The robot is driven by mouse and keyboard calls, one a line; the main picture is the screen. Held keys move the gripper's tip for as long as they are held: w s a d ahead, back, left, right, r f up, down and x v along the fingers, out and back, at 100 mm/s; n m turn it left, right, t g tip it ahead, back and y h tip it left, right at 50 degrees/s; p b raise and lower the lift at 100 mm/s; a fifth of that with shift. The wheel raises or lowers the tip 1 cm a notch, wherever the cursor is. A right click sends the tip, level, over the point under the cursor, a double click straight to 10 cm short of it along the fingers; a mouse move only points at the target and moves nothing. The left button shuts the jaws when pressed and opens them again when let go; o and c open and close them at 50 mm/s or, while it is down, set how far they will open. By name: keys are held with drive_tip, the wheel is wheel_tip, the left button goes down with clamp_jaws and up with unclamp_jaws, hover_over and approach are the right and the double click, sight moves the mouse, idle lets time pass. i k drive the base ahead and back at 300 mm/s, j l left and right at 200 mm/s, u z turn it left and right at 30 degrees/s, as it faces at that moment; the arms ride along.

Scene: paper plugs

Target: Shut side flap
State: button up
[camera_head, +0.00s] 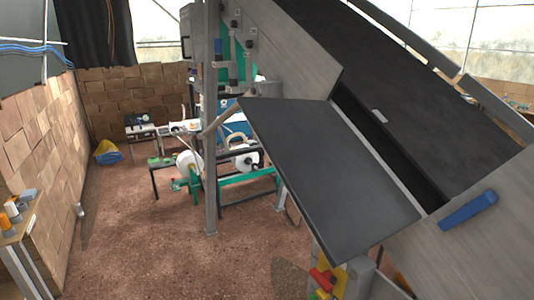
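The side flap (330,172) is a flat dark panel with a light edge, in the middle right of the head view. It stands open, tilted outward from the side of a sloping grey machine (300,45). A dark gap (385,140) shows between the flap and the machine's black sloping bed. A blue handle (468,210) sits on the grey side plate to the right of the flap. My gripper is not in view.
Below the flap is a red and yellow switch (322,278). A grey post (209,185) and a green frame with white rolls (245,162) stand left of the flap. A side table (18,235) with small items is at far left. The brown floor (140,220) between is mostly clear.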

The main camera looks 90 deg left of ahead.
sight(349, 202)
drive_tip(key=k+j+u, duration=0.1)
drive_tip(key=j+u, duration=0.35)
drive_tip(key=j, duration=0.15)
drive_tip(key=j+u, duration=0.45)
drive_tip(key=j, duration=0.15)
drive_tip(key=i+j, duration=0.1)
drive_tip(key=j, duration=2)
drive_tip(key=i, duration=0.05)
